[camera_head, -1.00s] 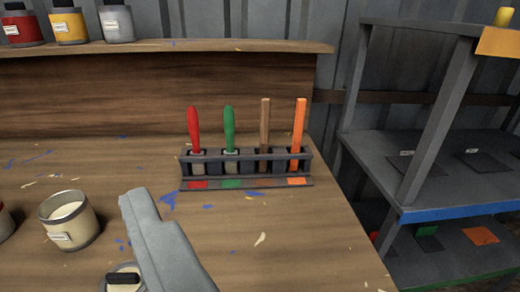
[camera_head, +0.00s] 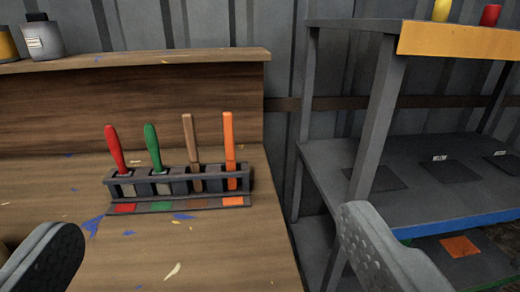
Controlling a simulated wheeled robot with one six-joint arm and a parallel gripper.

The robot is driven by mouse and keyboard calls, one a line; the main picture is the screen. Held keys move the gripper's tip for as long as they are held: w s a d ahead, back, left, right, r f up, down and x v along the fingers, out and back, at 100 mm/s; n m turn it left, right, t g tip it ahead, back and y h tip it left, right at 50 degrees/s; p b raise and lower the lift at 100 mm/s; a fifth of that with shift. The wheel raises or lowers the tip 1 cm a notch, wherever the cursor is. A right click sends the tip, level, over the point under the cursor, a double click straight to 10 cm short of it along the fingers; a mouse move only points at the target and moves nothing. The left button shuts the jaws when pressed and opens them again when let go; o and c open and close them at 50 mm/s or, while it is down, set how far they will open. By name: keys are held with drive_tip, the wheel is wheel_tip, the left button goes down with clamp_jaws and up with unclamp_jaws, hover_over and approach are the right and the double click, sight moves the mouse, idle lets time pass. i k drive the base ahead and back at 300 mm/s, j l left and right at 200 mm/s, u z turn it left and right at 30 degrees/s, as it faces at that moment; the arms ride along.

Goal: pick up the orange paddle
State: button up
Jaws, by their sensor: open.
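The orange paddle (camera_head: 229,150) stands upright in the right-hand slot of a dark grey rack (camera_head: 176,204) on the wooden bench. An orange patch marks the rack's front lip below it. A brown paddle (camera_head: 190,140), a green-handled tool (camera_head: 153,147) and a red-handled tool (camera_head: 116,149) stand in the other slots to its left. My gripper (camera_head: 208,250) is open and empty, with one grey finger at the lower left and one at the lower right. It is apart from the rack, on the near side of it.
The wooden bench (camera_head: 185,255) has paint flecks and is clear in front of the rack. A wooden ledge (camera_head: 180,58) behind holds containers at the left. A grey shelf unit (camera_head: 415,200) stands close on the right, with yellow and red items on top.

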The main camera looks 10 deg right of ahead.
sight(228, 116)
drive_tip(key=u, duration=1.6)
drive_tip(key=z, duration=1.6)
drive_tip(key=i+j, duration=0.45)
drive_tip(key=j, duration=0.15)
